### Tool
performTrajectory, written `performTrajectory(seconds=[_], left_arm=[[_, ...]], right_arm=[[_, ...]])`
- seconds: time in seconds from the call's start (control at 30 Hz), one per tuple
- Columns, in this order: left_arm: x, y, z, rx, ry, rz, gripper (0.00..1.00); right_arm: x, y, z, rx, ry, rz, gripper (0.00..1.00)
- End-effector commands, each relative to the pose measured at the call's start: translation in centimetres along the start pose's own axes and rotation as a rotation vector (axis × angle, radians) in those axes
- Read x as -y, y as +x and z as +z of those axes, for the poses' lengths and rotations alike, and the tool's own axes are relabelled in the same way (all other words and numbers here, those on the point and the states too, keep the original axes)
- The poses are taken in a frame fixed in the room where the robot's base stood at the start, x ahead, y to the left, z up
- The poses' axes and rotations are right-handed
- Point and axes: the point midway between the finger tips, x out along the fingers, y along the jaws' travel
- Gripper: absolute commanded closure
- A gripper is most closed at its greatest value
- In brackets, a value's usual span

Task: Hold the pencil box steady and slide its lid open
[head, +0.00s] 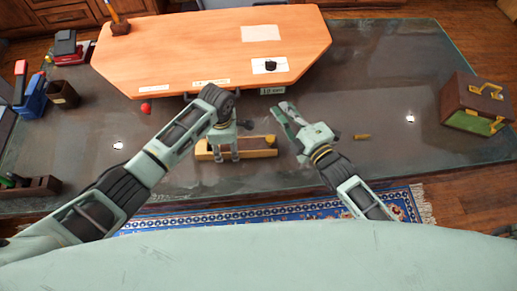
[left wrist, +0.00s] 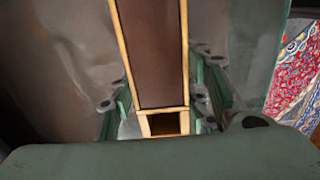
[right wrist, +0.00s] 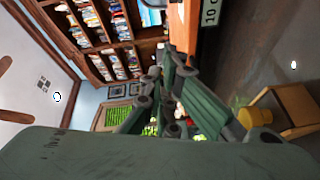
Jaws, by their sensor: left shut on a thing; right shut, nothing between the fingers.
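The pencil box (head: 262,152) is a long light-wood box on the grey table, lying left to right in the head view. My left gripper (head: 226,156) points down and is shut across its left part, one finger on each long side. In the left wrist view the box's brown top panel (left wrist: 150,60) runs between pale edges, with a dark open gap (left wrist: 164,124) at the near end. A yellow knob (head: 270,139) shows at the box's right end. My right gripper (head: 284,110) is shut and empty, above and right of the box, not touching it.
An orange-wood raised desk top (head: 190,50) stands behind the box. A brown-and-green case (head: 477,105) stands at far right; a red ball (head: 146,107) lies at back left. The table right of the box is mostly clear.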

Motion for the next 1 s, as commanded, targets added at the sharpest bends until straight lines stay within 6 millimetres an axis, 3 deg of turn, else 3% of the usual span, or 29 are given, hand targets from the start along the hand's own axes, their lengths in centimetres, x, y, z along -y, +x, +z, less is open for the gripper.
performTrajectory(seconds=[0.1, 0.33, 0.43, 0.8, 1.0], left_arm=[[0.0, 0.0, 0.1, 0.001, 0.0, 0.0, 0.92], [0.0, 0.0, 0.1, 0.001, 0.0, 0.0, 0.92], [0.0, 0.0, 0.1, 0.001, 0.0, 0.0, 0.92], [0.0, 0.0, 0.0, 0.001, 0.0, 0.0, 0.92], [0.0, 0.0, 0.0, 0.001, 0.0, 0.0, 0.92]], right_arm=[[-0.5, -4.2, 0.2, -0.029, 0.06, 0.098, 1.0], [-1.4, -11.4, -1.0, -0.14, 0.138, 0.219, 1.0], [-0.3, -14.3, -2.4, -0.182, 0.14, 0.235, 1.0], [7.6, -12.8, -5.6, -0.085, -0.119, 0.111, 1.0], [11.0, -12.8, -7.1, -0.075, -0.229, 0.038, 1.0]])
